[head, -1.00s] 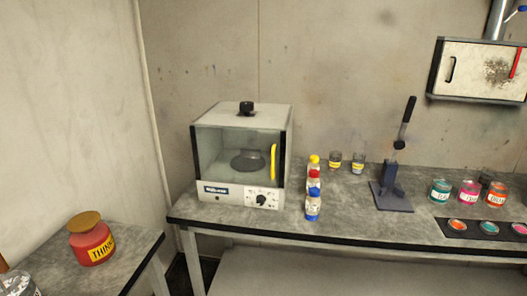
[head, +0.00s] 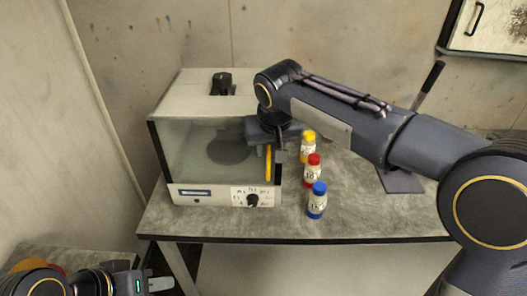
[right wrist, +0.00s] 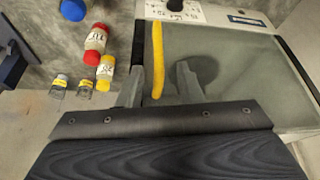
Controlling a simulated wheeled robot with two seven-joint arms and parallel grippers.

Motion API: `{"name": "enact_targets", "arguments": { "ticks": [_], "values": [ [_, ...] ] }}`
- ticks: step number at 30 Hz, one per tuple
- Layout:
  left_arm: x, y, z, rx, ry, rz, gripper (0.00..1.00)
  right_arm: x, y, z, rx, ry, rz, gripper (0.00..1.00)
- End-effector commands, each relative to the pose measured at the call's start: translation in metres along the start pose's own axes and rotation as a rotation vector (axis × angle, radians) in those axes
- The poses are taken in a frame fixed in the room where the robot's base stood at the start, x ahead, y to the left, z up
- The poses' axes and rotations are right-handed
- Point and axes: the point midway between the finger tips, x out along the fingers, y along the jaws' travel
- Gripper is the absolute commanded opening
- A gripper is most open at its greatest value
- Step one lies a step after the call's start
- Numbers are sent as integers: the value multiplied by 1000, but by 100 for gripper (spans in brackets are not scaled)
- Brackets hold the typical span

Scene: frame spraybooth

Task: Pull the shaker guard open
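The shaker (head: 195,105) is a pale box on the bench with a clear front guard (head: 188,150), which looks shut. A yellow upright handle (head: 268,163) is at the guard's right edge; it also shows in the right wrist view (right wrist: 157,62). My right gripper (head: 275,150) is at the handle, partly hidden by its own arm. In the right wrist view its fingers (right wrist: 160,82) are apart, one on each side of the handle's end, with gaps visible. My left gripper (head: 158,284) is low at the left edge, away from the shaker; its finger opening is unclear.
Yellow-, red- and blue-capped bottles (head: 313,170) stand close to the shaker's right, beneath my right arm. A lever press (head: 402,180) stands further right. The bench front (head: 260,225) before the shaker is clear. A wall cabinet (head: 490,25) is at upper right.

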Motion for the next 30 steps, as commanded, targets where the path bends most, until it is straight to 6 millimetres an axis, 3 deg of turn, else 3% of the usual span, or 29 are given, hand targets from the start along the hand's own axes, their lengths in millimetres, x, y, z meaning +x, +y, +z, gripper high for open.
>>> {"name": "enact_targets", "arguments": {
  "ticks": [6, 12, 23, 30],
  "values": [
    [-4, 2, -2, 0, 0, 0, 36, 36, 1, 1, 1, -6, 2, 33],
    [-7, 3, -3, 0, 0, 0, 36, 61, 1, 1, 0, -4, 1, 33],
    [-7, 3, -4, 0, 0, 0, 36, 68, 1, 1, 1, -1, -1, 33],
    [-7, 3, -4, 0, 0, 0, 36, 68, 1, 1, 1, -2, -1, 2]
  ]
}}
